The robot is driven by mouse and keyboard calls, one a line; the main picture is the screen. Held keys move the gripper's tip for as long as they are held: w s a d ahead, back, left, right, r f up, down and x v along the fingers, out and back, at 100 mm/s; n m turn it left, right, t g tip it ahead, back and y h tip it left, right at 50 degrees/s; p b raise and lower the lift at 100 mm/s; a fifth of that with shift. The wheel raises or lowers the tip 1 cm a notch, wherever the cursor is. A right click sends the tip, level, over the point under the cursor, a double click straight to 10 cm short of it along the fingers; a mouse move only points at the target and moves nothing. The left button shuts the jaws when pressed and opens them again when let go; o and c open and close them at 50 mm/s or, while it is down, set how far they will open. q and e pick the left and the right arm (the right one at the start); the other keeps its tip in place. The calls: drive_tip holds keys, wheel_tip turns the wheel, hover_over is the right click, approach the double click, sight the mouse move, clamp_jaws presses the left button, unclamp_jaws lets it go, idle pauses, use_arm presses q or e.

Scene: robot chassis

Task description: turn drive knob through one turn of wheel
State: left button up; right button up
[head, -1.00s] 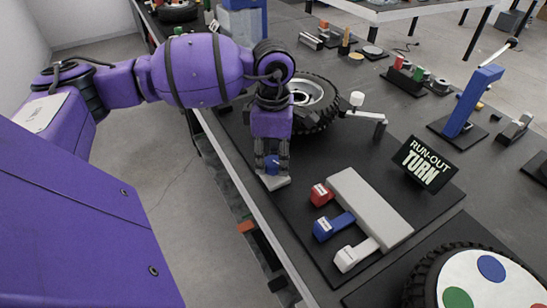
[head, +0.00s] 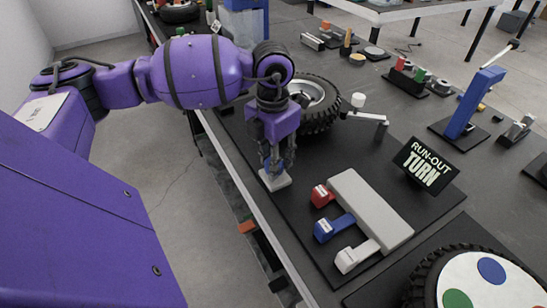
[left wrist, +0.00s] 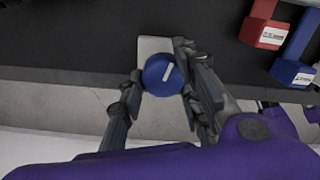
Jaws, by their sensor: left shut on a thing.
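The drive knob (left wrist: 160,75) is round and blue with a white line on top, in the left wrist view. It sits on a light grey block (head: 276,181) at the near edge of the black base plate. My left gripper (head: 277,165) points down over it and is shut on it, one finger on each side. In the head view the fingers hide most of the knob. The wheel (head: 318,103) is a black tyre with a light hub, behind the gripper and partly hidden by my left arm. My right gripper is not in view.
Red (head: 321,196), blue (head: 327,229) and white (head: 349,259) levers at a grey block (head: 369,206) lie right of the knob. A "RUN-OUT TURN" sign (head: 425,165) stands beyond them. A white-tipped arm (head: 362,109) reaches beside the wheel. The table edge is close to the knob.

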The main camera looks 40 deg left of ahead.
use_arm(q)
drive_tip(key=shift+w+a+r+n, duration=0.1)
drive_tip(key=shift+a+r+n, duration=0.05)
drive_tip(key=shift+n, duration=0.6)
drive_tip(key=shift+w+a+r+n, duration=0.1)
drive_tip(key=shift+n, duration=0.65)
drive_tip(key=shift+s, duration=0.1)
drive_tip(key=o, duration=0.8)
drive_tip(key=shift+c, duration=0.2)
drive_tip(key=o, duration=0.3)
drive_tip(key=shift+a, duration=0.2)
drive_tip(key=shift+d, duration=0.2)
